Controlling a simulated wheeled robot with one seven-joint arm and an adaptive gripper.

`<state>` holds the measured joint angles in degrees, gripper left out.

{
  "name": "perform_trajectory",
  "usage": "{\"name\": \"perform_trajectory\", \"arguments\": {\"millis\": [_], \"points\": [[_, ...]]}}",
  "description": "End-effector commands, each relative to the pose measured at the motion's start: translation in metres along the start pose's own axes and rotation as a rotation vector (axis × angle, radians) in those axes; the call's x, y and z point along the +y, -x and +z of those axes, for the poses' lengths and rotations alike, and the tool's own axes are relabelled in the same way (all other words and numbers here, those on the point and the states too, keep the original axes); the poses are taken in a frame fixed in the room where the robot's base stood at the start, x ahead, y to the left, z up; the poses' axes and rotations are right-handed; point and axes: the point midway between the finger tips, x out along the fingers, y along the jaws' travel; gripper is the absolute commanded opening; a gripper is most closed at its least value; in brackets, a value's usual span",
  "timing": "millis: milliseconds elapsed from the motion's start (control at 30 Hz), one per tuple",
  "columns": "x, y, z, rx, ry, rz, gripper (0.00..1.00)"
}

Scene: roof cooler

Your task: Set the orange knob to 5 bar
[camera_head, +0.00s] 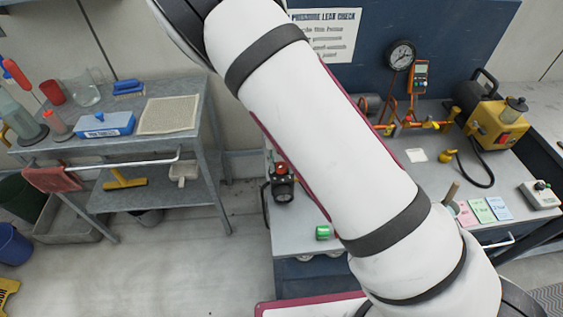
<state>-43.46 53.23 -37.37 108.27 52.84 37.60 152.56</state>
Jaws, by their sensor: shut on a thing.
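A round dial gauge (401,55) stands upright on the workbench at the back. Its reading is too small to tell. Below it, orange and yellow pipe fittings (412,125) run along the bench, partly behind my arm. I cannot make out which part is the orange knob; it may be hidden. A dark device with a small red-orange top (282,168) sits at the bench's left edge. My gripper is not in view; my large white arm crosses the middle of the picture.
A yellow pump unit (498,118) with a black hose stands at the bench's right. Coloured cards (483,210), a small control box (540,194) and a green item (323,232) lie nearer. A grey cart (190,150) stands left, with open floor between.

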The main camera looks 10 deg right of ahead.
Motion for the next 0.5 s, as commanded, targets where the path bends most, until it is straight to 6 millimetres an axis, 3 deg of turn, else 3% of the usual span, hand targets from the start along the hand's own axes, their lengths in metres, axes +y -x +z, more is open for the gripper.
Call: {"name": "perform_trajectory", "arguments": {"millis": [100, 133, 200, 500], "points": [[-0.0003, 0.0001, 0.0004, -0.001, 0.000, -0.001, 0.04], [-0.0004, 0.0001, 0.0004, -0.001, 0.000, -0.001, 0.36], [-0.0004, 0.0001, 0.0004, -0.001, 0.001, -0.001, 0.52], [-0.0001, 0.0003, 0.0001, 0.000, 0.001, 0.000, 0.53]]}}
